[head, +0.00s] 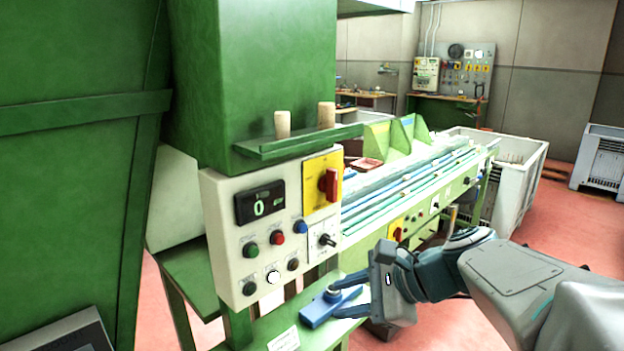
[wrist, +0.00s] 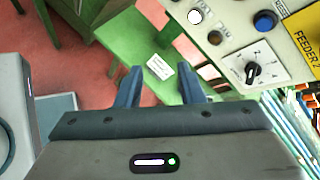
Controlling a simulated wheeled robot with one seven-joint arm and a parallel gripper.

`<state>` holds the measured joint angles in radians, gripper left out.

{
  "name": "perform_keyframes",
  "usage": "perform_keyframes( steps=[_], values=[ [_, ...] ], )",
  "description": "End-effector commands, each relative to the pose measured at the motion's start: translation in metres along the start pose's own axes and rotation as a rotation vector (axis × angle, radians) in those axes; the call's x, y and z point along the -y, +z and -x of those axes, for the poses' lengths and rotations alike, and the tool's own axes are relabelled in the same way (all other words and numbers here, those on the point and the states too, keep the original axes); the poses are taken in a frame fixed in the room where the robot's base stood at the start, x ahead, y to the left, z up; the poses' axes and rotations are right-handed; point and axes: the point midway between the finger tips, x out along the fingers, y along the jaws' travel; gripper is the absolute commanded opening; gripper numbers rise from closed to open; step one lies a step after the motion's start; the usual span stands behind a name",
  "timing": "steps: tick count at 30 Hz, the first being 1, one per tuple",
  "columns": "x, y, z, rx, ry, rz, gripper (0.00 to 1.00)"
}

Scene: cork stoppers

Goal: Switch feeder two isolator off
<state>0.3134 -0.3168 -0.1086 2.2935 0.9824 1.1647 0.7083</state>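The isolator is a red rotary handle (head: 329,185) on a yellow plate (head: 313,176) at the upper right of the control panel. The handle looks close to upright; its markings are too small to read. In the wrist view, part of the yellow plate (wrist: 304,30) shows at the right edge with "FEEDER 2" on it, and the handle is out of view. My gripper (head: 322,299) is below and in front of the panel, well apart from the isolator. In the wrist view my gripper (wrist: 160,88) has its two fingers spread, with nothing between them.
The cream panel (head: 222,205) also carries a display (head: 260,204), several push buttons and a black selector knob (head: 327,240). Two corks (head: 282,124) stand on the green ledge above. Another red-and-yellow switch (head: 397,231) sits farther along the machine. A green bench (wrist: 148,40) lies below.

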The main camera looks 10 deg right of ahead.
Motion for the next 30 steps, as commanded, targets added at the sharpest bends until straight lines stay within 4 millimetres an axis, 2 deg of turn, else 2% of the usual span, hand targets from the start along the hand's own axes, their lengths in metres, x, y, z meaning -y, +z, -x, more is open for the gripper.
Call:
perform_keyframes(
  steps=[1, 3, 6, 9, 12, 15, 20, 30],
  values=[
    [0.024, 0.0, 0.013, 0.057, -0.084, -0.132, 0.35],
    [0.054, 0.001, 0.032, 0.149, -0.192, -0.297, 0.35],
    [0.09, 0.001, 0.062, 0.279, -0.321, -0.481, 0.35],
    [0.117, -0.003, 0.089, 0.39, -0.417, -0.607, 0.35],
    [0.133, -0.005, 0.109, 0.467, -0.476, -0.679, 0.35],
    [0.141, -0.005, 0.118, 0.508, -0.503, -0.714, 0.35],
    [0.152, -0.001, 0.11, 0.519, -0.509, -0.723, 0.35],
    [0.193, 0.018, 0.057, 0.517, -0.506, -0.722, 0.35]
  ],
)
